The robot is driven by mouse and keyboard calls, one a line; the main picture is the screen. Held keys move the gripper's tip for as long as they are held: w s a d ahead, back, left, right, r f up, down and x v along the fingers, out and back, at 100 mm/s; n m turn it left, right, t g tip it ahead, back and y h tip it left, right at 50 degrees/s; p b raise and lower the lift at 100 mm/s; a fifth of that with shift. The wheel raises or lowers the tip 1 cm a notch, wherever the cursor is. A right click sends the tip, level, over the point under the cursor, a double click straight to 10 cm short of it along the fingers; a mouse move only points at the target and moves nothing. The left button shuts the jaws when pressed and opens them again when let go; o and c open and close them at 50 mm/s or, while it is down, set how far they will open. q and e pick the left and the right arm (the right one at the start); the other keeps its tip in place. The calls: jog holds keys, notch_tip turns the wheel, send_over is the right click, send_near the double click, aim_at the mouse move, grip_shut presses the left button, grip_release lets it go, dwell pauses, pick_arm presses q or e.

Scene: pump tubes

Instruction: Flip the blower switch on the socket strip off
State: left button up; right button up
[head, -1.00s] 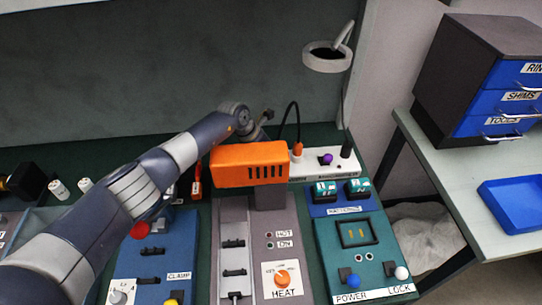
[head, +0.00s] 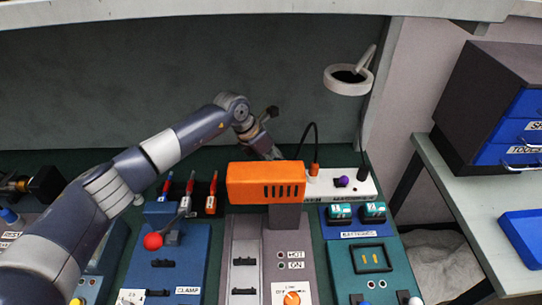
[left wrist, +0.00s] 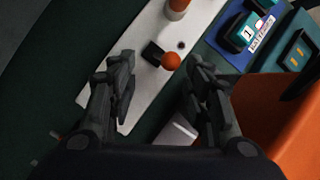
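The white socket strip (head: 325,193) lies behind the orange blower (head: 265,183), which hides its left part in the head view. In the left wrist view, the strip (left wrist: 145,85) carries a dark switch (left wrist: 152,50) with an orange ball tip (left wrist: 171,61). An orange plug (left wrist: 178,8) stands farther along it, with an empty-looking hole between. My left gripper (left wrist: 160,78) is open and empty, its fingers spread above the strip with the switch ahead between them. In the head view, my left gripper (head: 271,153) reaches down behind the blower. My right gripper is not in view.
A purple-tipped switch (head: 342,181) and a black plug (head: 363,171) sit on the strip's right part. The blower's cable rises beside my left gripper. A battery panel (head: 350,221) stands in front of the strip. The magnifier lamp (head: 348,80) rises at back right.

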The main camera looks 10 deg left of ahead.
pick_arm(q)
jog(key=shift+v, duration=1.1)
jog(key=shift+d+r, duration=0.1)
